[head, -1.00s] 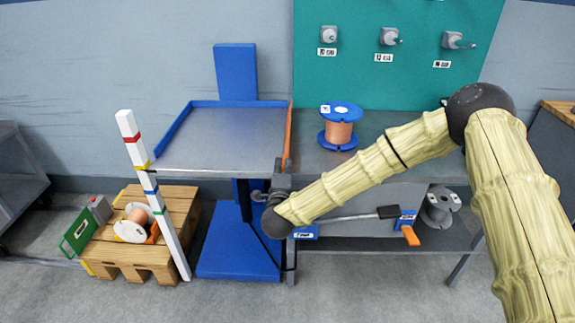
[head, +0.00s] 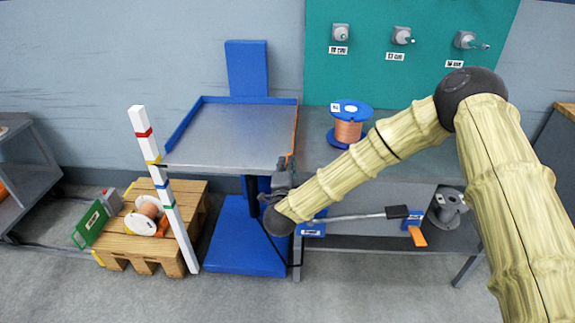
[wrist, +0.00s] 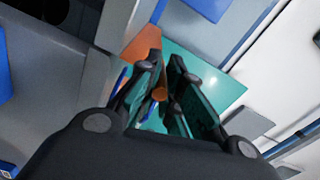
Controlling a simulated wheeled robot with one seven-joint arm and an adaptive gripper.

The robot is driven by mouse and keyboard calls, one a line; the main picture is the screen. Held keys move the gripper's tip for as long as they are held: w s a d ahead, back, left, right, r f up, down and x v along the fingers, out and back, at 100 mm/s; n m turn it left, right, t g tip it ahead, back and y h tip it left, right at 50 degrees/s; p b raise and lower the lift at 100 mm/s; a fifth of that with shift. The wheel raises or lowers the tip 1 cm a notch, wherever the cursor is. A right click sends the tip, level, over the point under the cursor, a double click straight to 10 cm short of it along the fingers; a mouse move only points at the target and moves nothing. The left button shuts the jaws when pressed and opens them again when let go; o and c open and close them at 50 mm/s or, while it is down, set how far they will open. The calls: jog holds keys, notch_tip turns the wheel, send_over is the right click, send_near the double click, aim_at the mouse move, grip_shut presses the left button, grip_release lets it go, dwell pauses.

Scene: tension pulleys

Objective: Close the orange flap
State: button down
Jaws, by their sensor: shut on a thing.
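The orange flap (head: 295,130) is a thin strip along the right edge of the blue-rimmed grey tray (head: 225,140) on a blue lift stand. It stands roughly upright at that edge. My gripper (head: 286,166) is at the flap's near end, by the tray's front right corner. In the wrist view, the orange flap (wrist: 144,42) runs to the fingers of my gripper (wrist: 164,68). The fingers are close together and shut on the flap, though they hide the contact itself.
A blue spool of copper wire (head: 348,126) stands on the grey bench right of the tray. A striped white post (head: 158,175) stands left of the tray, by a wooden pallet (head: 125,250). A grey spool (head: 447,203) is on the bench's lower shelf.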

jog(key=c, duration=1.6)
grip_release()
jog(key=shift+o, duration=0.6)
jog(key=shift+s+a+f, duration=0.1)
jog(key=shift+s, duration=0.25)
jog(key=s, duration=1.1)
jog(key=shift+s, duration=0.2)
jog(key=s+d+f+n+g+y+p, duration=0.1)
jog(key=s+d+f+n+g+p, duration=0.4)
jog(key=s+f, duration=0.4)
jog(key=s+d+f+n+g+y+p, duration=0.2)
jog(key=s+d+f+n+g, duration=0.4)
jog(key=s+f, duration=0.35)
jog(key=s+d+f+n+g+h+p, duration=0.2)
jog(key=s+d+g, duration=0.5)
jog(key=s+d, duration=1)
jog(key=s+n+h+p, duration=0.1)
jog(key=s+n+p, duration=0.1)
jog(key=s, duration=0.2)
jog(key=shift+s+d+p, duration=0.15)
jog(key=shift+d+p, duration=0.15)
jog(key=shift+d, duration=0.1)
